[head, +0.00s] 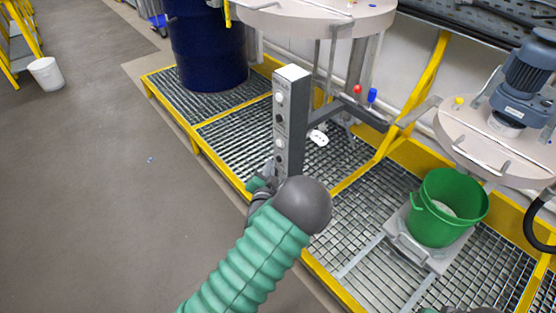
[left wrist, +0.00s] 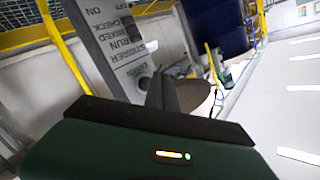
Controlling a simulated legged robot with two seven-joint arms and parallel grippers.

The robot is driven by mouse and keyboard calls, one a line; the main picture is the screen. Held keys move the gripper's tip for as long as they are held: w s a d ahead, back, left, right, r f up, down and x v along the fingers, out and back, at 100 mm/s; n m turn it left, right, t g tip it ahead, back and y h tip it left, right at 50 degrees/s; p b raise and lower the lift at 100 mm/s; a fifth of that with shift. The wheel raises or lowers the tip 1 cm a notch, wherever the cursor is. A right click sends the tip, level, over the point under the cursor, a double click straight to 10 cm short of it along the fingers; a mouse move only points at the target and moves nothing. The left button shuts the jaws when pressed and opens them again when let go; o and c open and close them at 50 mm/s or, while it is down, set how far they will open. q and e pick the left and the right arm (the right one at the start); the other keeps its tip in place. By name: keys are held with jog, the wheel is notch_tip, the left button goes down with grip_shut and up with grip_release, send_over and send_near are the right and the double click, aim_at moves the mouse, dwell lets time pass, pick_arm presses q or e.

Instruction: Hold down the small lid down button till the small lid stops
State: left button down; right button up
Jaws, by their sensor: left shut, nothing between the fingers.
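The grey control post (head: 292,90) stands upright at the platform's front edge, with white and dark round buttons down its left face. I cannot read which button is the small lid down one. The small round lid (head: 468,140) with a blue motor is at the right, above a green bucket (head: 448,207). My left gripper (head: 259,184) is low beside the post, partly hidden by my wrist. In the left wrist view its shut, empty fingers (left wrist: 162,94) are close to the labelled panel (left wrist: 120,40). Contact with a button cannot be made out.
A large round lid (head: 315,18) hangs beside a blue drum (head: 207,50) at the back. The grated platform has yellow edges (head: 195,148). A yellow diagonal brace (head: 425,82) stands behind the post. Open grey floor (head: 110,190) lies to the left.

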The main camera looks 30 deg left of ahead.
pick_arm(q)
jog(key=shift+w, duration=0.1)
jog(key=shift+w+d+r, duration=0.1)
jog(key=shift+w+d, duration=0.05)
jog(key=shift+w, duration=0.15)
